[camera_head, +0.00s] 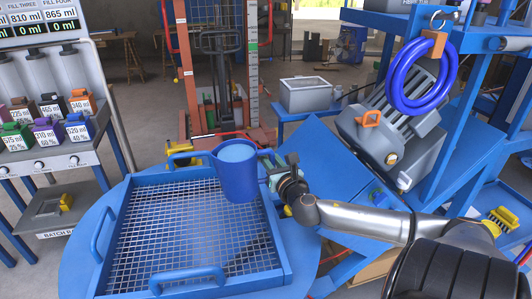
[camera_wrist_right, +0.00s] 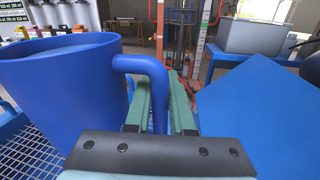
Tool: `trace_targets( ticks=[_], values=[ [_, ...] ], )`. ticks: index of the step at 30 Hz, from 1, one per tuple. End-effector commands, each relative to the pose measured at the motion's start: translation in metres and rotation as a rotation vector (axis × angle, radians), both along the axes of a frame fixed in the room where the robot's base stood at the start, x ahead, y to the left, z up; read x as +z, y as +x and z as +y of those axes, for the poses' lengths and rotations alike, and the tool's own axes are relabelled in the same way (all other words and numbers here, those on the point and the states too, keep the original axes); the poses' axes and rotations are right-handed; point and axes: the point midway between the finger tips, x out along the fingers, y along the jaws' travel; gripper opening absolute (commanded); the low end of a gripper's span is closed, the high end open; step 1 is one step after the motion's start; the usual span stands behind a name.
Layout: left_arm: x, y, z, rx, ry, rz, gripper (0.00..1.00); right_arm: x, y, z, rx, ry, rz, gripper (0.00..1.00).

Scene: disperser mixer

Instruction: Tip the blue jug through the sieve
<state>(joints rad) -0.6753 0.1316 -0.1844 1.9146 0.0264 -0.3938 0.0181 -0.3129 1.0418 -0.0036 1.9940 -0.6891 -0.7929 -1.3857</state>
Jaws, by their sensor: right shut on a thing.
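The blue jug (camera_head: 237,177) is upright or nearly so in the head view, above the right part of the sieve. It holds light blue contents up near its rim. My right gripper (camera_head: 275,172) is shut on the jug's handle; in the right wrist view the green fingers (camera_wrist_right: 161,105) stand either side of the handle (camera_wrist_right: 155,85) and the jug (camera_wrist_right: 65,90) is at left. The sieve (camera_head: 280,238) is a blue square frame with wire mesh and handles, on a round blue surface. The mesh looks empty. My left gripper is not in view.
A dispenser rack (camera_head: 50,140) with several coloured containers stands at left. At right, a tilted grey machine (camera_head: 385,140) and a blue coiled ring (camera_head: 395,85) are near my right arm. A blue sloped panel (camera_head: 335,165) lies right of the sieve.

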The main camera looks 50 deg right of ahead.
Motion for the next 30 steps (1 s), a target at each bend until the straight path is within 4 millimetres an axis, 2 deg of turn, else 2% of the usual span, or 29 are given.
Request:
trace_targets(
  ticks=[1,17,26,30],
  values=[
    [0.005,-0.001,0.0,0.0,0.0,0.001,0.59,0.008,0.001,0.0,0.001,-0.017,0.002,0.0],
    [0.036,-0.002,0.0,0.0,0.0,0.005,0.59,0.024,0.0,-0.002,0.001,-0.279,0.203,0.0],
    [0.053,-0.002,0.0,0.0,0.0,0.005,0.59,0.038,-0.002,-0.004,-0.001,-0.519,0.384,0.0],
    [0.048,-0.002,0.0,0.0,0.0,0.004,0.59,0.035,0.003,0.003,-0.003,-0.595,0.444,0.0]
  ],
)
